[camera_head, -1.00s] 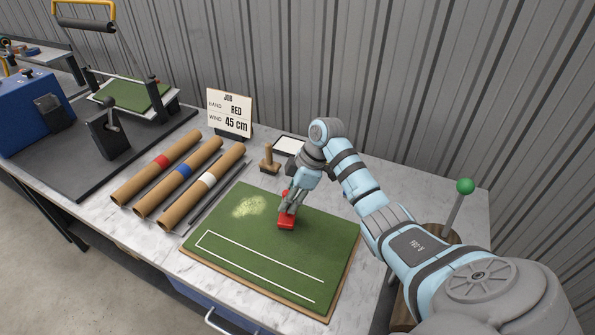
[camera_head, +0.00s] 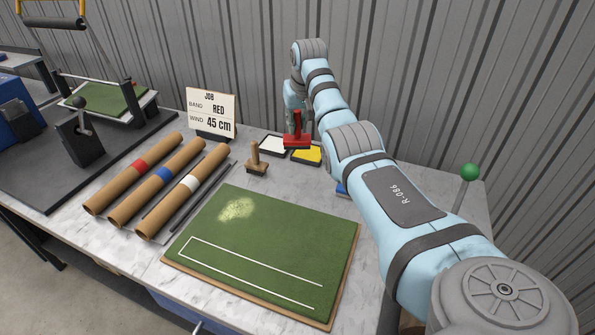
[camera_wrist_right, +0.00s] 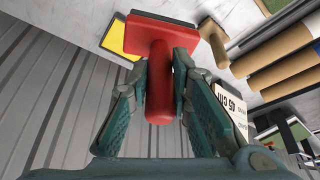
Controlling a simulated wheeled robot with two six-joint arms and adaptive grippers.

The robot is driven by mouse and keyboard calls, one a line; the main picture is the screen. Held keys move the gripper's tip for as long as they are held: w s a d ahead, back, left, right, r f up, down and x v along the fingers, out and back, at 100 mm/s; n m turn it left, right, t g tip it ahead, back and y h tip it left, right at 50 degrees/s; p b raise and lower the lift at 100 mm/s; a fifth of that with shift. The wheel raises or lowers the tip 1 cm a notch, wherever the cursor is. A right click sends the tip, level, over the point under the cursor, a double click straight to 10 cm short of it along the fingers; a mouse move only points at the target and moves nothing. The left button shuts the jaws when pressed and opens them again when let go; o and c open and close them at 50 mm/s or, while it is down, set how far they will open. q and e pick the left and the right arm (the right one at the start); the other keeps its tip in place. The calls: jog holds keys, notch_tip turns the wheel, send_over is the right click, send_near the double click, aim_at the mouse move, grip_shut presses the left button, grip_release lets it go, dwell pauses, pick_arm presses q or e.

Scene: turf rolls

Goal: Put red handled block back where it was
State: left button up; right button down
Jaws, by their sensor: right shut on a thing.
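The red handled block (camera_head: 296,140) hangs from my right gripper (camera_head: 297,112) near the back of the table. It is over the gap between a white tray (camera_head: 270,150) and a yellow tray (camera_head: 309,156). In the right wrist view the fingers (camera_wrist_right: 160,75) are shut on the upright handle of the red block (camera_wrist_right: 160,38), and the yellow tray (camera_wrist_right: 113,38) shows beyond its base. The block looks raised above the trays, though the exact gap is hard to tell. My left gripper is not in view.
A wooden-handled stamp (camera_head: 257,160) stands left of the white tray. A job card (camera_head: 211,112) reads red, 45 cm. Cardboard tubes with red, blue and white bands lie left. The green turf mat (camera_head: 270,245) lies in front. A ribbed wall stands close behind.

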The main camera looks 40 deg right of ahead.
aim_at(303, 147)
jog(key=f, duration=0.3)
jog(key=s+f, duration=0.1)
jog(key=f, duration=0.5)
jog(key=shift+s+d+f+b, duration=0.1)
jog(key=shift+s+d+b, duration=0.15)
jog(key=shift+b, duration=0.1)
jog(key=f, duration=0.3)
jog(key=f+b, duration=0.1)
jog(key=f, duration=0.1)
jog(key=shift+w+a, duration=0.15)
jog(key=shift+w, duration=0.15)
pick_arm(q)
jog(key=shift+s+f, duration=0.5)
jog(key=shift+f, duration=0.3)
pick_arm(e)
jog(key=shift+s, duration=0.1)
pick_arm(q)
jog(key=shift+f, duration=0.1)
pick_arm(e)
jog(key=c, duration=1.5)
grip_release()
jog(key=shift+o, duration=0.2)
